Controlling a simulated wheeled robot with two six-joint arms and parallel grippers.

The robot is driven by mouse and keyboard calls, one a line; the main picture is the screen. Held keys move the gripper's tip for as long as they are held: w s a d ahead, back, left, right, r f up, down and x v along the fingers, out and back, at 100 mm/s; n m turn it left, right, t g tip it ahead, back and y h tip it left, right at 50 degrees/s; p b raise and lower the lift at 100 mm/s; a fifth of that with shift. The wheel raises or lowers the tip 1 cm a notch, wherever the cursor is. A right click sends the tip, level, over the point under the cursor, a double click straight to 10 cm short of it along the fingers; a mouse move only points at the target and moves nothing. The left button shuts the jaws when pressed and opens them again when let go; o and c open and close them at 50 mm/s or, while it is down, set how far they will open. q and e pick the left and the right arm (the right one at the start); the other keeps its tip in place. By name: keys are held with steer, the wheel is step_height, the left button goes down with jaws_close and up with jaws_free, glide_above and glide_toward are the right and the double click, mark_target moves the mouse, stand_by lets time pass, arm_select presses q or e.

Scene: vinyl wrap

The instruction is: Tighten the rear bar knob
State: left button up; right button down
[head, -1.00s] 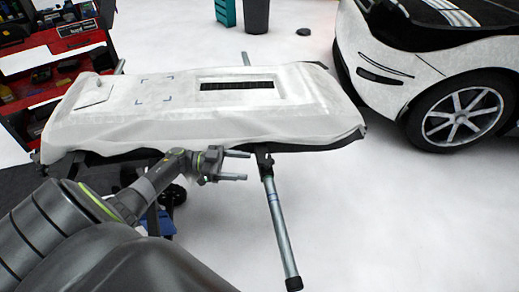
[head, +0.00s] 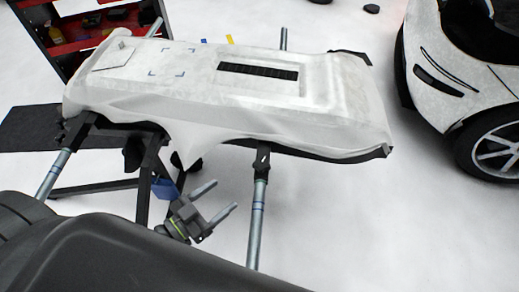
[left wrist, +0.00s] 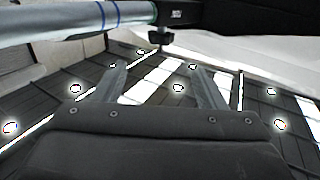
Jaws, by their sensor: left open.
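A part under white film (head: 190,90) lies on a dark stand. A grey bar (head: 257,215) sticks out toward me from a black clamp (head: 262,157) at the stand's near edge. In the left wrist view the bar (left wrist: 75,22) crosses the top left into the black clamp (left wrist: 190,14), and a small dark knob (left wrist: 165,40) hangs under it. My left gripper (head: 217,197) is open and empty, left of the bar in the head view. In the left wrist view its fingers (left wrist: 157,70) point up below the knob, apart from it. My right gripper is not in view.
Another bar (head: 52,172) sticks out at the stand's left end. A loose film flap (head: 197,148) hangs over the near edge. A red tool cart (head: 90,42) stands at back left, a white car (head: 450,85) at right. The floor between is clear.

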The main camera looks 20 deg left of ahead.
mark_target(268, 159)
arm_select(q)
steer(key=p+x, duration=0.1)
steer(key=x, duration=1.4)
steer(key=shift+w+d, duration=0.15)
steer(key=shift+w, duration=0.25)
steer(key=shift+w+d, duration=0.3)
steer(key=shift+w, duration=0.2)
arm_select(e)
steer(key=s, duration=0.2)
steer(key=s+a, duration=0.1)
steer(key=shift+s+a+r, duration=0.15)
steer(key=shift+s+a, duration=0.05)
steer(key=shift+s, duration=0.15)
